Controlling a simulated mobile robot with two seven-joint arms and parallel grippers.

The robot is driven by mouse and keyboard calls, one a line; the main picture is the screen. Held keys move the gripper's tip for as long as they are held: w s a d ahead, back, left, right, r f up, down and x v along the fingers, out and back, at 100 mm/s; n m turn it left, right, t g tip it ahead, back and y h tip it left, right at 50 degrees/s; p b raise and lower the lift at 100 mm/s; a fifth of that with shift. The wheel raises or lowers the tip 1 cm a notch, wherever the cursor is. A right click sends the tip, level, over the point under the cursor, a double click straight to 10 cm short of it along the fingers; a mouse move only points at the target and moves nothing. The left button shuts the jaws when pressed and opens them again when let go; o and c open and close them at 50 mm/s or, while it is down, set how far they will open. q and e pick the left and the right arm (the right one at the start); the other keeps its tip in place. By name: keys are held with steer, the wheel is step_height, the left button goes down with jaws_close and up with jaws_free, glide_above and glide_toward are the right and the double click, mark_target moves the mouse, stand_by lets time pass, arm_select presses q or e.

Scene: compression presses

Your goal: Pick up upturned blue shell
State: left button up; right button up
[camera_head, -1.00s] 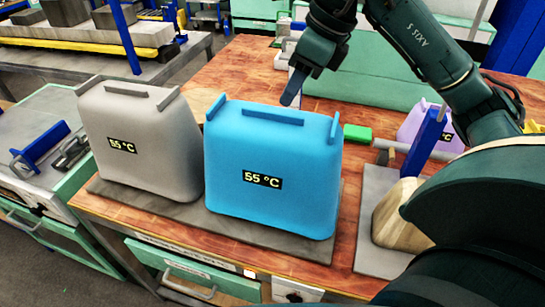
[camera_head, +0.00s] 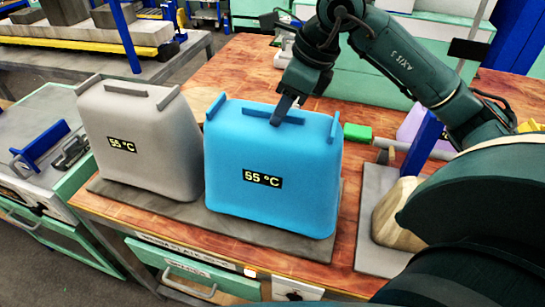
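The blue shell (camera_head: 265,160) stands on a grey plate on the wooden bench. Its front carries a dark label reading 55 °C, and raised bars run along its top edges. My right gripper (camera_head: 283,110) comes down from above at the shell's top middle bar. Its fingers overlap that bar in the picture; I cannot tell whether they touch or grip it, nor how far apart they are. My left gripper is not in view.
A grey shell (camera_head: 140,150) with a 55 °C label stands close on the left. The wooden bench (camera_head: 235,68) is clear behind the blue shell.

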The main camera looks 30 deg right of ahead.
steer(key=shift+c, duration=0.2)
steer(key=shift+f, duration=0.1)
jaws_close()
stand_by(1.3)
